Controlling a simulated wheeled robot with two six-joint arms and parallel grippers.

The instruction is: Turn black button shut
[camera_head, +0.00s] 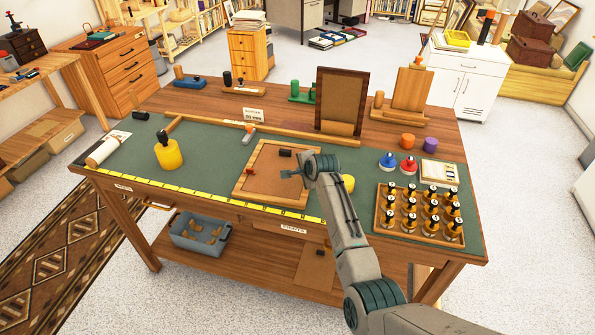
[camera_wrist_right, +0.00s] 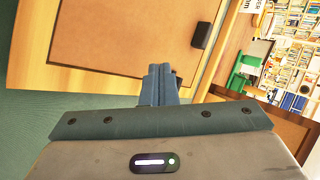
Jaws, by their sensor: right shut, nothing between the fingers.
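A wooden frame (camera_head: 245,186) lies flat on the green bench mat with a brown backing panel (camera_head: 262,178) inside it. A small black button (camera_head: 285,153) sits near the frame's far rail. The right wrist view shows the button (camera_wrist_right: 201,36) as a dark block at the edge of the panel; I cannot tell how far it overlaps the rail. My right gripper (camera_head: 290,173) is over the panel, nearer me than the button and apart from it. Its fingers (camera_wrist_right: 160,85) are shut and empty. A small dark thing is partly hidden behind the fingertips. My left gripper is not in view.
An upright brown panel (camera_head: 341,95) stands behind the frame. A yellow weight (camera_head: 168,153) stands to the left. Right of my arm are a blue-based knob (camera_head: 388,162), a red one (camera_head: 408,166) and a tray (camera_head: 420,235) of several black-topped pieces. The mat left of the frame is largely clear.

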